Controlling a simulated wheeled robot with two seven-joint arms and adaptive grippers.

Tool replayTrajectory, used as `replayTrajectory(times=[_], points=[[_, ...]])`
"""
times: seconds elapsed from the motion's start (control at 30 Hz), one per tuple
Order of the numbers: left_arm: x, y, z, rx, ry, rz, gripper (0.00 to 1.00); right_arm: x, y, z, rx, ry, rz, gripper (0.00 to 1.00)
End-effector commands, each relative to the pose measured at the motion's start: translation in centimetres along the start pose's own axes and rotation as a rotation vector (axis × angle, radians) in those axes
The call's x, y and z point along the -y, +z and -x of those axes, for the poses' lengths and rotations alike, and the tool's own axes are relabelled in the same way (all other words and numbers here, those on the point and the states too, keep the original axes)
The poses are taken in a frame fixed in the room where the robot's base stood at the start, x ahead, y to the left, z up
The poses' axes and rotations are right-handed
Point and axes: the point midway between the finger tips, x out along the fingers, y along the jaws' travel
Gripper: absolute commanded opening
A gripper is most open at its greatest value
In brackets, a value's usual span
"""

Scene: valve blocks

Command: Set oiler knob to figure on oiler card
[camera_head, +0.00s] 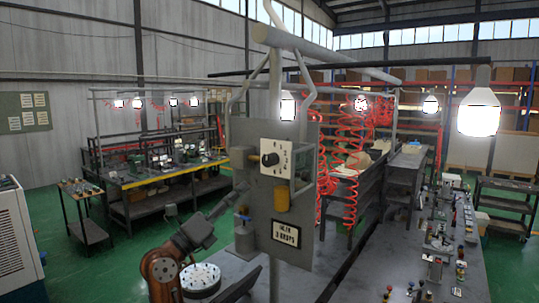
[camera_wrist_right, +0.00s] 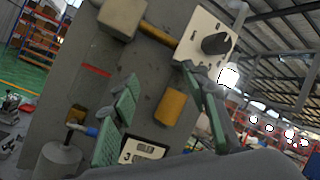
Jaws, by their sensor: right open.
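The oiler knob (camera_head: 270,160) is black and sits on a white dial plate (camera_head: 284,146) with small figures too small to read. It also shows in the right wrist view (camera_wrist_right: 216,43). The oiler card (camera_head: 286,233) is low on the same grey panel and appears to read "3 drops"; part of it shows in the right wrist view (camera_wrist_right: 143,151). My right gripper (camera_head: 233,204) is left of the panel; its green-padded fingers (camera_wrist_right: 160,82) are apart and empty, below the knob and not touching it. My left gripper is out of view.
A yellow cylinder (camera_head: 282,199) sticks out below the dial, also in the right wrist view (camera_wrist_right: 168,106). Red coiled hoses (camera_head: 350,150) hang behind. A bench with several fittings (camera_head: 437,235) is at right.

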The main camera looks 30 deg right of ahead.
Motion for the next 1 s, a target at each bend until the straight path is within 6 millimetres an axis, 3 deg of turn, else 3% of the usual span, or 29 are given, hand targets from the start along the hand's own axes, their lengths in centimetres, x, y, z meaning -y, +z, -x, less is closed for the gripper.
replayTrajectory(times=[0.03,0.1,0.2,0.3,0.47,0.8,1.0], points=[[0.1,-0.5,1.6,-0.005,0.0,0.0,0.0,4.1,1.2,-1.0,-0.071,0.05,-0.102,0.42],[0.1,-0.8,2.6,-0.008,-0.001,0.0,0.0,7.3,1.6,-1.5,-0.152,0.125,-0.214,0.42],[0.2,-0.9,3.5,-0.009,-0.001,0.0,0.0,10.3,2.0,-1.6,-0.234,0.22,-0.329,0.42],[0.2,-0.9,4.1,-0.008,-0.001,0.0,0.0,11.9,2.3,-1.3,-0.279,0.287,-0.4,0.42],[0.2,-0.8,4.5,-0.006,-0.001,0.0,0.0,12.5,2.3,-1.7,-0.304,0.326,-0.436,0.42],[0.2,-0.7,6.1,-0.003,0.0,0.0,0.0,10.8,1.3,-6.3,-0.302,0.322,-0.435,0.42],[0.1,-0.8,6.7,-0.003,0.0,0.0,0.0,10.0,0.9,-7.9,-0.3,0.323,-0.434,0.42]])
